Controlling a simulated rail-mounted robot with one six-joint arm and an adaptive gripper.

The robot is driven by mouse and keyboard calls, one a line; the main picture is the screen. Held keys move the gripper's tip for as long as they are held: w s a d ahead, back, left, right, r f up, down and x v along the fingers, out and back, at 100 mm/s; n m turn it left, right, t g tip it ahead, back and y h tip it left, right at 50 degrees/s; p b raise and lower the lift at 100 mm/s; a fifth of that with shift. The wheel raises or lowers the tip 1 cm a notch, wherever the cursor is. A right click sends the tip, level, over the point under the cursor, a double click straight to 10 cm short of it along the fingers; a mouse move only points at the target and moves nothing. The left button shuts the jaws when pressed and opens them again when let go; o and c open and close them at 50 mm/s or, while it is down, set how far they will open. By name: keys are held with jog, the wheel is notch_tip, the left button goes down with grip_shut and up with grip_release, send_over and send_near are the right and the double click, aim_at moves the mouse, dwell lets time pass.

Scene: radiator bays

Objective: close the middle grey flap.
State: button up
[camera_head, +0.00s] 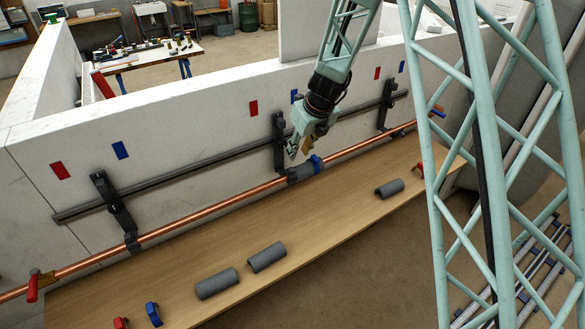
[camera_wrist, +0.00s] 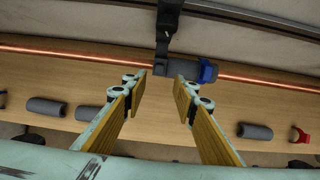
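The middle dark grey bracket (camera_head: 279,144) hangs from the dark rail on the white wall down toward the copper pipe (camera_head: 230,193). It also shows in the wrist view (camera_wrist: 167,28), at top centre. I cannot clearly tell which part is the flap or how far it stands open. A grey half-round sleeve (camera_head: 301,174) with a blue clip (camera_head: 317,163) sits on the pipe beside the bracket; the sleeve also shows in the wrist view (camera_wrist: 195,71). My gripper (camera_head: 298,150) is open and empty, near the bracket's lower end. In the wrist view the fingers (camera_wrist: 160,80) spread below the pipe.
Similar brackets stand at left (camera_head: 114,203) and right (camera_head: 385,104). Loose grey sleeves (camera_head: 216,283), red clips (camera_head: 121,323) and a blue clip (camera_head: 153,314) lie on the wooden board (camera_head: 180,265).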

aim_at(292, 169)
jog(key=shift+b+x, duration=0.9)
jog(key=shift+x, duration=5)
jog(key=shift+d, duration=0.1)
jog(key=shift+c, duration=0.7)
jog(key=c, duration=0.7)
